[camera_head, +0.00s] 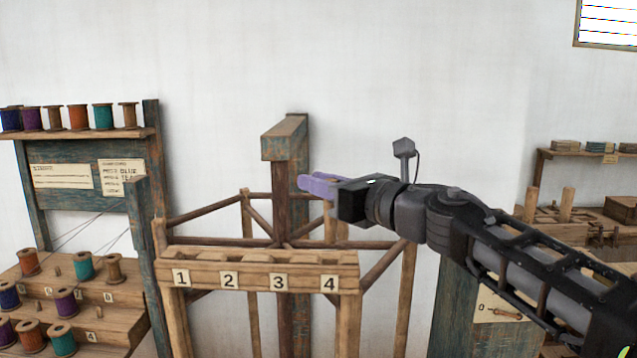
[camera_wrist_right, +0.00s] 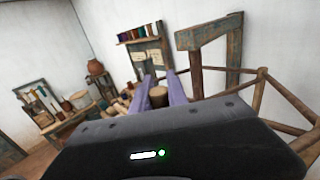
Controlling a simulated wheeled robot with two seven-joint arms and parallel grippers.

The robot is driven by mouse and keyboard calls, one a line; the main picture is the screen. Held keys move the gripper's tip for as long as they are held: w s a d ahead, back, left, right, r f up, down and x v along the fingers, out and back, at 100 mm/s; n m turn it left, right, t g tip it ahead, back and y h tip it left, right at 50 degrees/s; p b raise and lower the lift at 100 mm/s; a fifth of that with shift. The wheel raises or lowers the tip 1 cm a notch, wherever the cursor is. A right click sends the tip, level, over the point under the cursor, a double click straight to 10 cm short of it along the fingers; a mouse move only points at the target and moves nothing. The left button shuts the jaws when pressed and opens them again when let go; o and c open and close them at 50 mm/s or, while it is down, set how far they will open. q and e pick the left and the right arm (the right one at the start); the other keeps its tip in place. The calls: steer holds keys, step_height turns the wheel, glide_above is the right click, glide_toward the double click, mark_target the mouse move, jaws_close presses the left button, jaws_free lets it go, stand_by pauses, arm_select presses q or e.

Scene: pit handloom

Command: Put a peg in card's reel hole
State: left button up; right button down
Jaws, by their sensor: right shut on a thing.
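My right gripper (camera_head: 312,186), with purple fingers, is in mid-air above and behind the numbered wooden rack. In the right wrist view its fingers are shut on a short round wooden peg (camera_wrist_right: 158,97), whose end faces the camera. The peg is hidden in the head view. A pale card (camera_head: 122,177) with lines of text, partly legible as "BLUE", hangs on the blue-green board at the left. Below it, a stepped wooden stand (camera_head: 108,318) carries reels and small bare pegs, such as one peg (camera_head: 57,272). Its holes are not clear. My left gripper is out of view.
The wooden rack (camera_head: 255,277), labelled 1 to 4, stands in front, with a tall post and beam (camera_head: 284,138) behind it. Several reels line the upper shelf (camera_head: 80,134). A bench (camera_head: 590,222) is at the right. Space above the rack's left half is free.

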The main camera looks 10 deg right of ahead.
steer(key=shift+f+b, duration=2.9)
steer(key=shift+f, duration=0.4)
steer(key=c, duration=0.8)
jaws_free()
step_height(320, 180, up, 7)
steer(key=p, duration=0.7)
